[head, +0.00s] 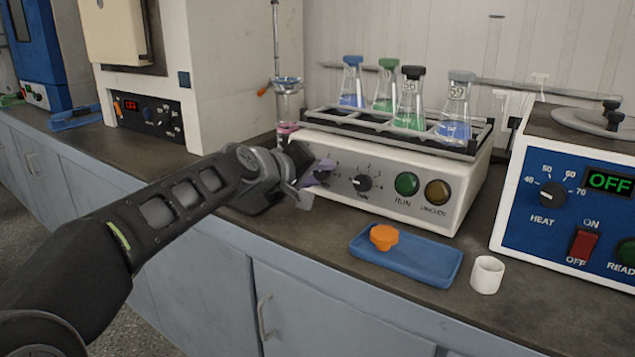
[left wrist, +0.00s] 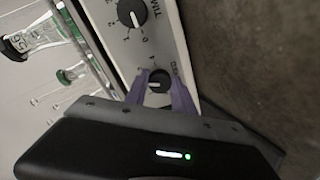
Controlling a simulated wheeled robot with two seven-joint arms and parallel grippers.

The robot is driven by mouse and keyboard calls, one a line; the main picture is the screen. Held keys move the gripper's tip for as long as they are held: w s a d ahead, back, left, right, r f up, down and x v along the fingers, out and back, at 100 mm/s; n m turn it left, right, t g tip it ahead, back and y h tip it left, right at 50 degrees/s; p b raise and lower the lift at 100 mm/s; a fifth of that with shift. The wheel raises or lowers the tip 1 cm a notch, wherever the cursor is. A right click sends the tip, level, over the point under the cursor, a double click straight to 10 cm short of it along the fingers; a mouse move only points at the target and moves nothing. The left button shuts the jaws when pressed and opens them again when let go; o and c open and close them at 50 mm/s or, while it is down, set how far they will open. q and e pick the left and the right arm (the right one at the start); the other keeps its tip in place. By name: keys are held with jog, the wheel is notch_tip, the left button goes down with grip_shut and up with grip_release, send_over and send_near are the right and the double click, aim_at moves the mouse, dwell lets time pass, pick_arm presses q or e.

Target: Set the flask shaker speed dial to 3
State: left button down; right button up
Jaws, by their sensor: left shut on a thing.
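The flask shaker (head: 445,188) is a cream box with a rack of flasks on top. Its speed dial (left wrist: 158,76) is a small black knob with a white pointer mark, seen in the left wrist view between the purple fingers of my left gripper (left wrist: 160,90). In the head view my left gripper (head: 316,177) is at the left end of the shaker's front panel and hides that dial. The gripper is shut on the dial. A digit 4 shows beside the dial, but I cannot tell the exact setting. My right gripper is not in view.
The timer dial (head: 362,183) is right of my left gripper, followed by a green button (head: 406,184) and an amber one (head: 437,193). A blue tray (head: 420,268) with an orange knob, a white cup (head: 487,275) and a blue heater (head: 565,205) stand to the right.

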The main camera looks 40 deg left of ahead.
pick_arm(q)
jog(key=shift+f+m+b, duration=0.2)
jog(key=shift+m+b, duration=1.2)
jog(key=shift+m, duration=0.8)
jog(key=c, duration=1.1)
grip_release()
jog(key=shift+r, duration=0.1)
jog(key=shift+o, duration=0.2)
